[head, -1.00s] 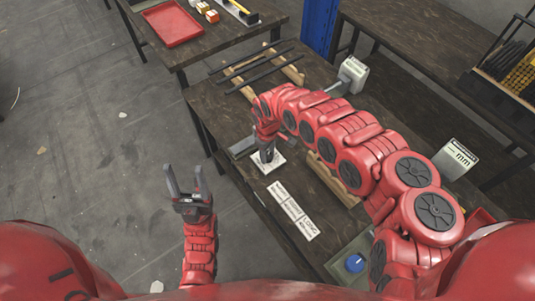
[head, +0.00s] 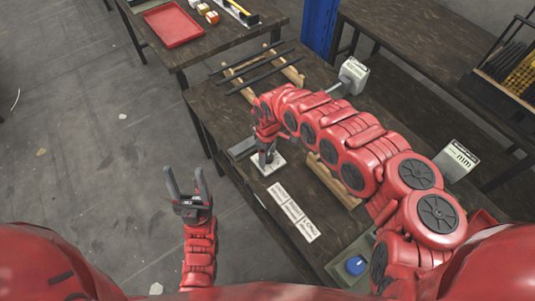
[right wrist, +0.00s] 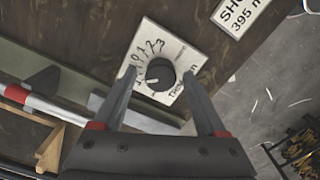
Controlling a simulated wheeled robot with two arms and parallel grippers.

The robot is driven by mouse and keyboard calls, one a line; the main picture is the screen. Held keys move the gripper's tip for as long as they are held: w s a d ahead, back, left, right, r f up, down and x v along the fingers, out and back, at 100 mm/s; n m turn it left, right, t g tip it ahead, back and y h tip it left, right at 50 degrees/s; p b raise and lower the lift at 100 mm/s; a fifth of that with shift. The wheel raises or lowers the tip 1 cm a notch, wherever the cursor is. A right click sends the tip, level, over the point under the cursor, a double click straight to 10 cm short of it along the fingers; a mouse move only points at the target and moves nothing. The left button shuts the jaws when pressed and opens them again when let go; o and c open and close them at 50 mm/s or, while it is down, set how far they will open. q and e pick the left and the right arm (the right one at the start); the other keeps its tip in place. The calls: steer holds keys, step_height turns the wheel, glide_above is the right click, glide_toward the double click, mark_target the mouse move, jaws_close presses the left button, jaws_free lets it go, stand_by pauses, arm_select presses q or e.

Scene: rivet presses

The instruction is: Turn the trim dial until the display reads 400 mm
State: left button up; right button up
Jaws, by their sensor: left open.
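The trim dial is a dark round knob (right wrist: 160,75) on a white plate with numbers, in the right wrist view. A light pointer mark on the knob faces the left of the picture. My right gripper (right wrist: 160,68) is open, one finger on each side of the knob; I cannot tell whether they touch it. In the head view my right gripper (head: 267,155) is over the white dial plate (head: 272,165). A white box marked "mm" (head: 457,160) stands at the right; no number is readable. My left gripper (head: 186,188) is open and empty, left of the bench.
White labels (head: 293,211) lie on the bench; one reads "395 m" in the wrist view. A blue knob (head: 356,265) is on a green box at the front. Dark bars (head: 262,72) rest on wooden strips. Another white box (head: 352,75) stands behind.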

mark_target(268, 155)
step_height(268, 155, up, 18)
steer(key=p, duration=0.1)
steer(key=shift+f, duration=0.25)
steer(key=shift+f, duration=0.1)
stand_by(0.4)
